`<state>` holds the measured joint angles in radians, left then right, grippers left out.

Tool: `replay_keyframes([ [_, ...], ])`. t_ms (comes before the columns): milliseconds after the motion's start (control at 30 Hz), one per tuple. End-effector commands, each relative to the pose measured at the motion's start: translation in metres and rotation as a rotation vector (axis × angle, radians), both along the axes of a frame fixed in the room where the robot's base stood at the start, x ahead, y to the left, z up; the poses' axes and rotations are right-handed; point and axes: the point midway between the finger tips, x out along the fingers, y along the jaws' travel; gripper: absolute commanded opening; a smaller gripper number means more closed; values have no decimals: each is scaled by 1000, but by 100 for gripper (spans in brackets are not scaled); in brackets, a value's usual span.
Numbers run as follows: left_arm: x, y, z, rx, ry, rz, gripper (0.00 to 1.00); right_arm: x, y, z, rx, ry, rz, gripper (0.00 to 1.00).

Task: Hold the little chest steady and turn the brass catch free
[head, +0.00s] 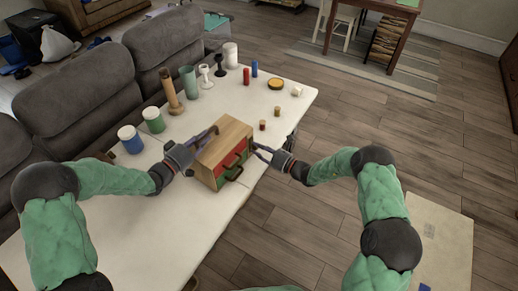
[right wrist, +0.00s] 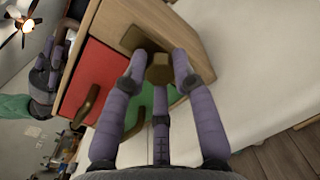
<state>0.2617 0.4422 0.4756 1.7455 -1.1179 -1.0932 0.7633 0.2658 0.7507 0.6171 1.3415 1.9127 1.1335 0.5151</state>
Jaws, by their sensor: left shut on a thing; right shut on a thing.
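The little chest (head: 226,137) is a light wooden box standing on the white table, with a red drawer (right wrist: 92,78) and a green drawer (right wrist: 162,107) in its front. My left gripper (head: 206,138) is shut on the chest at its left side. My right gripper (head: 259,150) is at the chest's right side. In the right wrist view, its purple fingers close around the brass catch (right wrist: 159,68), a dull brownish-gold block on the chest's front. The fingers partly cover the catch, so its exact turn is hard to tell.
The white table (head: 105,207) also bears a blue jar (head: 130,141), a green jar (head: 153,121), a wooden bottle-like piece (head: 170,93) and several small items toward the far end. A grey sofa (head: 95,82) runs along the left. The near tabletop is clear.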

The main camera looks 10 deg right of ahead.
Motion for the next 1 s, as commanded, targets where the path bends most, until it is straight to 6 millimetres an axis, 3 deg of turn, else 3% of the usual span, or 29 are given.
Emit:
replay_keyframes([
  [100, 0, 2, 2, 1, -4, 2, 0, 3, -4, 1, -2, -2, -10, 0],
  [133, 0, 2, 2, 1, -4, 2, 0, 3, -4, 1, -2, -2, -10, 31],
  [200, 1, 1, 2, 1, -4, 2, 0, 3, -4, 1, -2, -2, -9, 50],
  [633, 1, 1, 1, -1, -4, 1, 0, -2, -6, 1, -1, -2, -4, 52],
  [1000, 1, 1, 1, -1, -4, 1, 0, -44, -54, 0, -2, 0, -8, 52],
])
